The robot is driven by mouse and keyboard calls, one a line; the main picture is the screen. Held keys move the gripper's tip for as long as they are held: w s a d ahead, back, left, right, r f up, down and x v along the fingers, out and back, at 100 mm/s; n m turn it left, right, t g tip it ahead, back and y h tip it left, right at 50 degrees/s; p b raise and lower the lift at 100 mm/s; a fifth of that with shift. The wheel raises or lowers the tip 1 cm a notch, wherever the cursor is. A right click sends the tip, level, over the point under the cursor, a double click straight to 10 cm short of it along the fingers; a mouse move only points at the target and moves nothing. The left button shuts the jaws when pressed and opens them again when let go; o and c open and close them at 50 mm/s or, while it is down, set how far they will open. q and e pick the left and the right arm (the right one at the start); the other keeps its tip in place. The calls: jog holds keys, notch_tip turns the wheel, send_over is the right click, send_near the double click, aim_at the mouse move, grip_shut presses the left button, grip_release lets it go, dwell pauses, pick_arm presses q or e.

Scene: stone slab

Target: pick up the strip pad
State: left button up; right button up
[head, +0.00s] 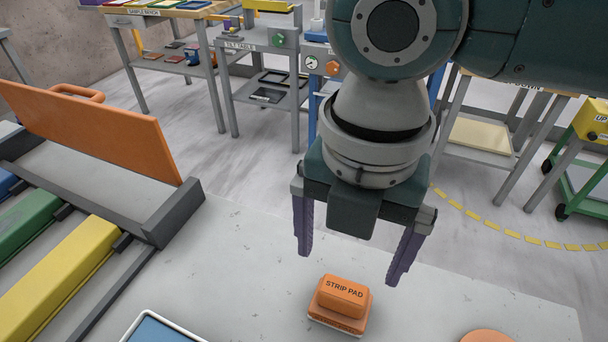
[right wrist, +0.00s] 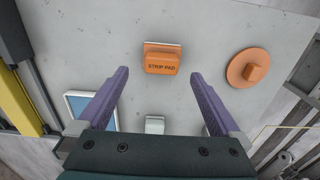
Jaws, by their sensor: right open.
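The strip pad (head: 341,302) is an orange block with a raised, labelled grip, lying on the grey stone slab (head: 240,255). My right gripper (head: 348,268) is open and empty above the slab, a little behind the pad in the head view. In the right wrist view the strip pad (right wrist: 161,60) lies beyond the two purple fingertips (right wrist: 158,72), roughly centred between them and not touched. My left gripper is in neither view.
An orange round piece with a knob (right wrist: 248,71) lies right of the pad. A blue-topped, white-rimmed tray (head: 158,330) lies front left. A rack with an upright orange panel (head: 100,130) and coloured bars stands left. Work tables (head: 268,85) stand behind.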

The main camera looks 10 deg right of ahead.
aim_at(344, 289)
jog(key=f, duration=0.3)
jog(key=shift+s+f, duration=0.1)
jog(key=shift+s, duration=0.1)
jog(key=f, duration=0.5)
jog(key=shift+s+f+b, duration=0.1)
jog(key=shift+s+b, duration=0.1)
jog(key=shift+b, duration=0.15)
jog(key=shift+c, duration=0.2)
jog(key=c, duration=1.1)
jog(key=shift+c, duration=0.2)
jog(key=shift+r, duration=0.4)
notch_tip(344, 289, up, 19)
jog(key=p, duration=0.2)
jog(key=shift+r+p, duration=0.15)
jog(key=shift+p, duration=0.2)
